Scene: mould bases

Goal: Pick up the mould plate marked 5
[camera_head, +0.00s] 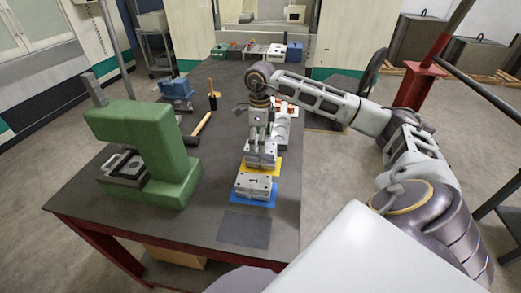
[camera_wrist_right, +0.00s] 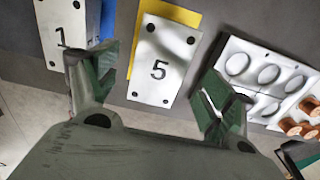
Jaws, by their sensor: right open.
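The mould plate marked 5 (camera_wrist_right: 164,50) is a light grey block with dark holes at its corners, lying on a yellow mat (camera_wrist_right: 190,14). In the head view this plate (camera_head: 262,158) is partly hidden by my right gripper (camera_head: 258,143), which points down over it. In the right wrist view my right gripper (camera_wrist_right: 160,90) is open, its green-padded fingers to either side of the plate's near part, with nothing held. Whether the fingers are level with the plate I cannot tell. My left gripper is not in view.
A plate marked 1 (camera_wrist_right: 62,35) is beside it, on a blue mat (camera_head: 240,196) in the head view. A white holed tray (camera_wrist_right: 232,50) with copper pieces (camera_wrist_right: 296,128) lies on the other side. A dark mat (camera_head: 244,229) is empty.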

